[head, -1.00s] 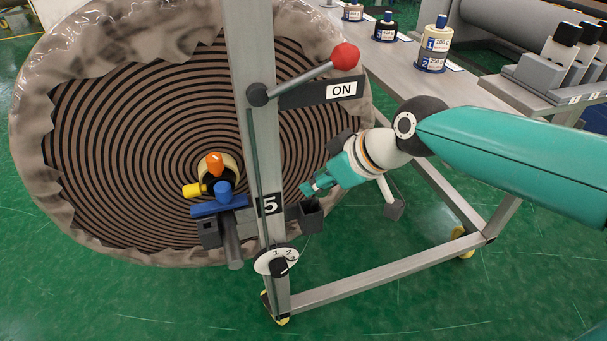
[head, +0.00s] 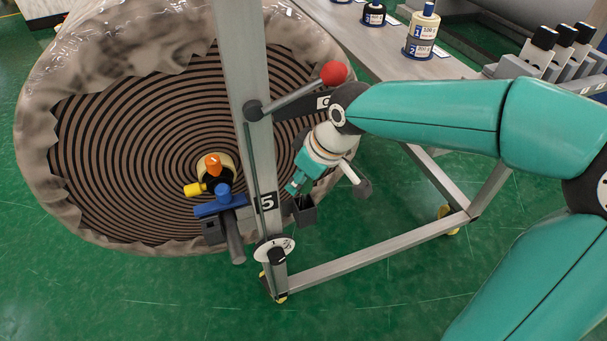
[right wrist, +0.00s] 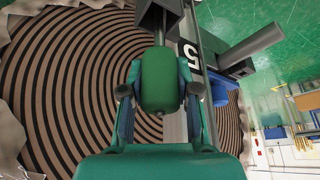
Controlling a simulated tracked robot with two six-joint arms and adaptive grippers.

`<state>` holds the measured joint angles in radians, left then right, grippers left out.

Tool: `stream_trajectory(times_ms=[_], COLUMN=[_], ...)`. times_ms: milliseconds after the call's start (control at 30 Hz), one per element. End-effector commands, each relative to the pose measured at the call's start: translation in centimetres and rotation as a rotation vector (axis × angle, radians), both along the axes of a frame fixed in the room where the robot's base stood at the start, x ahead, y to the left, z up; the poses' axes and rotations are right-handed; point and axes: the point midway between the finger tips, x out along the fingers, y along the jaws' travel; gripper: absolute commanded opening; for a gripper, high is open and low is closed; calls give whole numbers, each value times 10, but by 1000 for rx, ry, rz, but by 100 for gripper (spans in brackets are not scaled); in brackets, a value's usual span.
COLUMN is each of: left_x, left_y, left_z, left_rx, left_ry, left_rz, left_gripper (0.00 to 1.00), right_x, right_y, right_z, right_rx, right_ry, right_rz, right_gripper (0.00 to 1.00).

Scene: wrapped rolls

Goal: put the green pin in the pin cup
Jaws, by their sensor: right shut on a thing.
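The green pin (right wrist: 160,80) is a rounded green block between the two fingers of my right gripper (right wrist: 160,92), which is shut on it. In the head view the right gripper (head: 293,187) points down and left, close above the pin cup. The pin cup (head: 305,213) is a small dark open box on the right side of the grey post. In the right wrist view a dark box part (right wrist: 158,16) shows just past the pin's far end. I cannot tell whether the pin touches it. My left gripper is not in view.
The grey post (head: 250,120) with a red-knobbed lever (head: 333,73) and a dial (head: 274,249) stands beside the gripper. A large wrapped roll (head: 130,130) fills the left, with orange, yellow and blue parts at its core. A bench (head: 360,50) stands behind.

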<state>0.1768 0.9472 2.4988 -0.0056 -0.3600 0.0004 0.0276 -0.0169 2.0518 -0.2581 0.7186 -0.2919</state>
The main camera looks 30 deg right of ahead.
Motion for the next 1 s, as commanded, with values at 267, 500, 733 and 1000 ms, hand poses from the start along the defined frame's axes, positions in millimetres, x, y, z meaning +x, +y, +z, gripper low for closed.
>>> stream_trajectory(times_ms=[267, 500, 733, 1000], left_x=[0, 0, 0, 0], left_y=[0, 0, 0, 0], left_z=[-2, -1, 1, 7], left_rx=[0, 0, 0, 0], left_ry=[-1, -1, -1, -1], left_rz=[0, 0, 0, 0], left_gripper=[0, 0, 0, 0], right_x=[0, 0, 0, -11], right_y=[0, 0, -1, -5], right_z=[-2, -1, 1, 30], right_rx=[0, 0, 1, 0], right_ry=[-1, -1, -1, -5], right_rz=[1, 0, -1, -4], right_gripper=[34, 56, 56, 56])
